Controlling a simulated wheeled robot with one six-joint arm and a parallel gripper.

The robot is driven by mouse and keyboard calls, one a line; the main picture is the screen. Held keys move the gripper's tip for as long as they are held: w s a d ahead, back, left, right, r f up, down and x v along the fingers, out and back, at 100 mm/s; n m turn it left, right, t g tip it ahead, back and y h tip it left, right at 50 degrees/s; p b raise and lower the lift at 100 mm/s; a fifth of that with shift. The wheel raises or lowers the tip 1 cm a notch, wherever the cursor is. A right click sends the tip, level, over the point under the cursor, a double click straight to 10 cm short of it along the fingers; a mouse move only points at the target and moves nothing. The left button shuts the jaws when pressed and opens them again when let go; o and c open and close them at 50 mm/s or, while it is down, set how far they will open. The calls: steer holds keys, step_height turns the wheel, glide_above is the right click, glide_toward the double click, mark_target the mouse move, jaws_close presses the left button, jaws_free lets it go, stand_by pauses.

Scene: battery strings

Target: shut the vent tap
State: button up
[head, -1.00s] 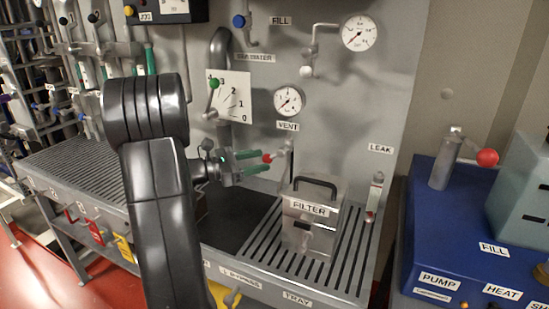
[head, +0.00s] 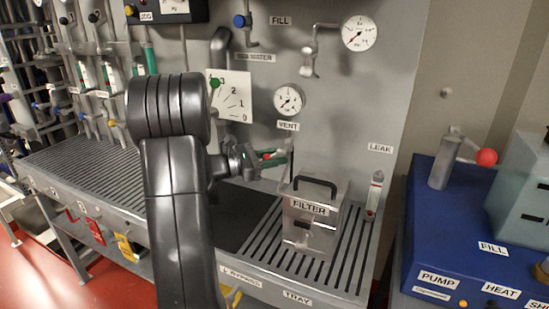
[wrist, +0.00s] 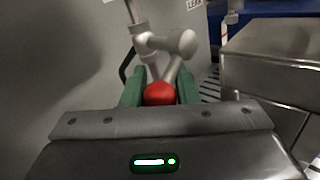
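The vent tap (wrist: 165,42) is a grey metal valve with a lever ending in a red ball (wrist: 160,93). It stands out from the grey panel below the VENT label (head: 288,126). My gripper (wrist: 160,92) has green fingers, one on each side of the red ball, and they look closed on it. In the head view my gripper (head: 277,159) reaches the tap from the left, and a bit of red shows between the fingers. The lever slants from the ball up to the valve body in the wrist view. Most of the ball is hidden by the fingers in the head view.
The metal FILTER box (head: 312,226) with a black handle stands on the slotted tray (head: 262,246) just right of my gripper. A round gauge (head: 289,99) is above the VENT label. The LEAK tube (head: 374,196) and a blue pump unit (head: 455,215) are farther right.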

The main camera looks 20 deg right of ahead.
steer(key=shift+r, duration=0.1)
steer(key=shift+w+a+r+m+t+y+p, duration=0.1)
steer(key=shift+w+r+m+t+y+p, duration=0.15)
steer(key=shift+m+y, duration=0.5)
steer(key=shift+w+a+r+m+t+y+p, duration=0.1)
steer(key=shift+a+r+m+t+y, duration=0.1)
steer(key=shift+r+m+y, duration=0.4)
steer(key=shift+w+a+r+m+t+y+p, duration=0.1)
steer(key=shift+m+t+y+p, duration=0.15)
steer(key=shift+m+y, duration=0.65)
steer(key=shift+y, duration=0.25)
steer(key=o, duration=1)
steer(key=v, duration=1.3)
steer(key=shift+a+r, duration=0.15)
steer(key=shift+a, duration=0.2)
steer(key=shift+d, duration=0.1)
